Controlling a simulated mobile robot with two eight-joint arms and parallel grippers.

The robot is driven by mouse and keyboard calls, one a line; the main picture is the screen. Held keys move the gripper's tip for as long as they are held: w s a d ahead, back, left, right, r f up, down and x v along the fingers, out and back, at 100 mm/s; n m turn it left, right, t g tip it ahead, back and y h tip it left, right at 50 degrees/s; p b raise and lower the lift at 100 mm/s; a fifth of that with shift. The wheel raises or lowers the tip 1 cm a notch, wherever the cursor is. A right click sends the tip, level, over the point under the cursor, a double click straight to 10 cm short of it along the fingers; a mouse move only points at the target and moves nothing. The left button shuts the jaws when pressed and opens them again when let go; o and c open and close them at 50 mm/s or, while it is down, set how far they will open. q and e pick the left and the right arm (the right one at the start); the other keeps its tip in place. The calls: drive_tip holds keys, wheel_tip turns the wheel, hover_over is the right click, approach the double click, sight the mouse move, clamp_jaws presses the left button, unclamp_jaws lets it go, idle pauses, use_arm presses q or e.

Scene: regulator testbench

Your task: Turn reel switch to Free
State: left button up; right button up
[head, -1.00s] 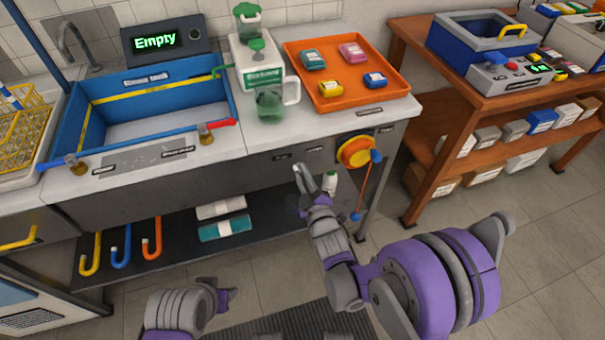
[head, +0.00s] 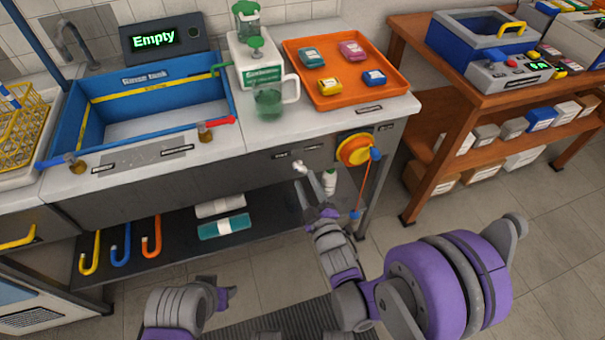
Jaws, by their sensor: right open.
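A yellow-orange reel (head: 355,151) is on the front panel of the bench, with an orange cord hanging from it. Left of the reel, a small pale knob (head: 299,166), which looks like the reel switch, sticks out of the panel below two small dark labels. The label words and the knob's setting are too small to read. My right gripper (head: 309,183) is open and empty. Its fingertips appear just below and to the right of the knob; I cannot tell whether they touch it. My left gripper (head: 229,294) is low in the picture, and its jaws are unclear.
The blue rinse tank (head: 231,98), a green-capped device (head: 255,60) and an orange tray (head: 398,92) are on the bench top. Colored hooks (head: 152,235) hang at the lower left. Floor is clear at right.

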use_arm(q)
drive_tip(key=shift+f, duration=0.25)
use_arm(e)
drive_tip(key=v, duration=0.6)
drive_tip(key=shift+s, duration=0.2)
drive_tip(key=s+d+f+m+g+h, duration=0.1)
drive_tip(key=s+d+m+g+h, duration=0.2)
drive_tip(key=d+m+g+h, duration=0.35)
drive_tip(key=s+d+m+g, duration=0.3)
drive_tip(key=s+d, duration=0.1)
drive_tip(key=s, duration=0.5)
drive_tip(key=s+d+m+g, duration=0.3)
drive_tip(key=s+d, duration=0.1)
drive_tip(key=s, duration=0.4)
use_arm(q)
wheel_tip(320, 180, up, 22)
drive_tip(key=w+t+p, duration=0.1)
drive_tip(key=p, duration=1.8)
drive_tip(key=shift+w, duration=0.3)
use_arm(e)
wheel_tip(320, 180, up, 21)
drive_tip(key=w, duration=0.1)
drive_tip(key=shift+r+t+y, duration=0.15)
drive_tip(key=shift+t+y, duration=0.2)
drive_tip(key=shift+y, duration=0.1)
